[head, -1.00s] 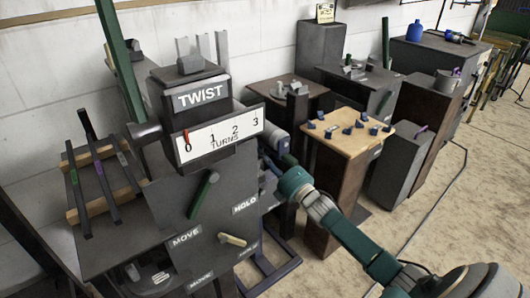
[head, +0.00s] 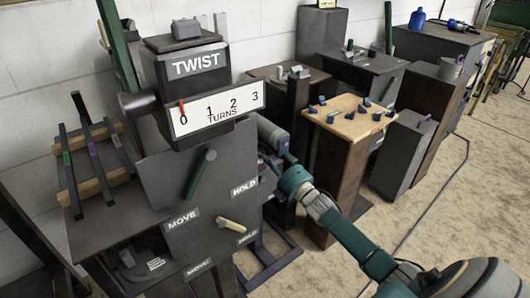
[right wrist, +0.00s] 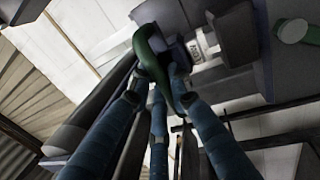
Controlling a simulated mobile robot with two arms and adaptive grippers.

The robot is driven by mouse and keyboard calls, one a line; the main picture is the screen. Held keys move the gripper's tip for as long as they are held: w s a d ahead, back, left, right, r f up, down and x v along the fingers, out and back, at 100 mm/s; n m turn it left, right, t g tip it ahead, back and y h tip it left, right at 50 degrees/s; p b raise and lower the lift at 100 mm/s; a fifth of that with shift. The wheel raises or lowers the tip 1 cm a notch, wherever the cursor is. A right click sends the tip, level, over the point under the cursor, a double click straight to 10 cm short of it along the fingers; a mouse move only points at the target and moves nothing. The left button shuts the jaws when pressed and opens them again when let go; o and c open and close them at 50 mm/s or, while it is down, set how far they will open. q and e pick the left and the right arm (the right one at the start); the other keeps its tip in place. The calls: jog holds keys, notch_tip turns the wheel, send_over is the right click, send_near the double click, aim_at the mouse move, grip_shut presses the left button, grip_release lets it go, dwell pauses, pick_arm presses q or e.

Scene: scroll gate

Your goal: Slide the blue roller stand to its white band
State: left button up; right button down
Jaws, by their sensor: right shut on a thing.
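A dark blue stand base (head: 277,262) shows on the floor beside the grey machine; its upper part is mostly hidden behind the machine and my arm. I cannot make out a white band on it. My right gripper (head: 272,164) is at the machine's right side, partly hidden by it. In the right wrist view my blue fingers (right wrist: 160,88) are shut on a curved green handle (right wrist: 149,48). My left gripper is not in view.
The machine has a TWIST box (head: 197,66) and a TURNS scale (head: 217,108) with its red pointer at 0. Open floor lies at the lower right.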

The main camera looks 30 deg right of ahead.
jog(key=shift+f, duration=0.15)
jog(key=c, duration=1.6)
grip_release()
jog(key=shift+s, duration=0.1)
jog(key=s, duration=0.4)
jog(key=s+f, duration=0.1)
jog(key=s, duration=0.2)
jog(key=s+d+f, duration=0.1)
jog(key=s, duration=0.3)
jog(key=shift+s, duration=0.35)
